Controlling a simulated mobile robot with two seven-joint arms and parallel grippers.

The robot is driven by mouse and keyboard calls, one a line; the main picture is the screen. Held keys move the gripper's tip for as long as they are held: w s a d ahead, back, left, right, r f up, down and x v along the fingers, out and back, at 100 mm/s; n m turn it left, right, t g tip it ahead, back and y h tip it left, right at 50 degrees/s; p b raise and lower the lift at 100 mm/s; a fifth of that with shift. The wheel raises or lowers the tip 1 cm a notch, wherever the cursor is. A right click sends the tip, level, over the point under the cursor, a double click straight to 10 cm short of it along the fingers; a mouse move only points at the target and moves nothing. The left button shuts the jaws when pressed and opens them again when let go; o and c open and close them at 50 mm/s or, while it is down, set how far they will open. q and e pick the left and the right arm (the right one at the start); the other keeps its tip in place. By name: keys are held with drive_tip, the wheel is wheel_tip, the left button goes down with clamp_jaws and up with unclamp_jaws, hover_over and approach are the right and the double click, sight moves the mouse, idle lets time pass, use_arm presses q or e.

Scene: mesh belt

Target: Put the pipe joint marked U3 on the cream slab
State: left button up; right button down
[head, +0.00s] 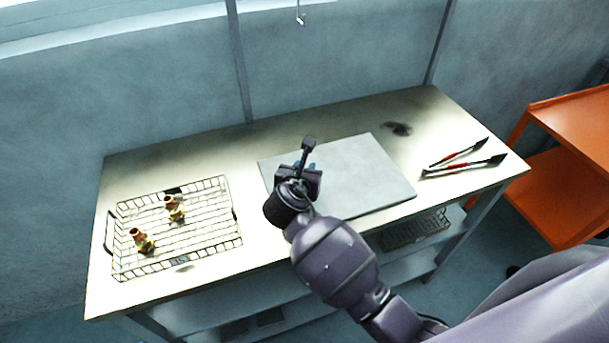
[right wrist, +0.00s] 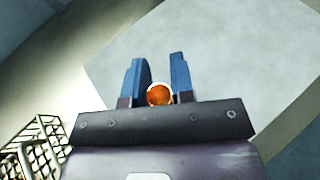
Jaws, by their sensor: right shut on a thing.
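The cream slab (head: 372,178) looks pale grey and lies flat on the workbench, bare where I can see it. My right gripper (head: 305,166) is above the slab's left part in the head view. In the right wrist view, its blue fingers (right wrist: 159,72) are shut on a pipe joint (right wrist: 159,94), of which a round orange end with a pale rim shows. Its marking cannot be read, and the gripper hides it in the head view. The slab (right wrist: 215,50) lies beyond the fingers. My left gripper is out of view.
A wire basket (head: 207,238) at the bench's left holds two pipe joints, one nearer (head: 143,241) and one farther (head: 174,208). Two red-and-black tools (head: 460,154) lie at the right. A dark stain (head: 397,129) marks the bench (head: 335,117) behind the slab. An orange cart (head: 568,180) stands at right.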

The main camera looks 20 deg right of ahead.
drive_tip(key=shift+f, duration=0.85)
drive_tip(key=shift+f, duration=0.15)
drive_tip(key=c, duration=1)
unclamp_jaws()
drive_tip(key=v, duration=1.2)
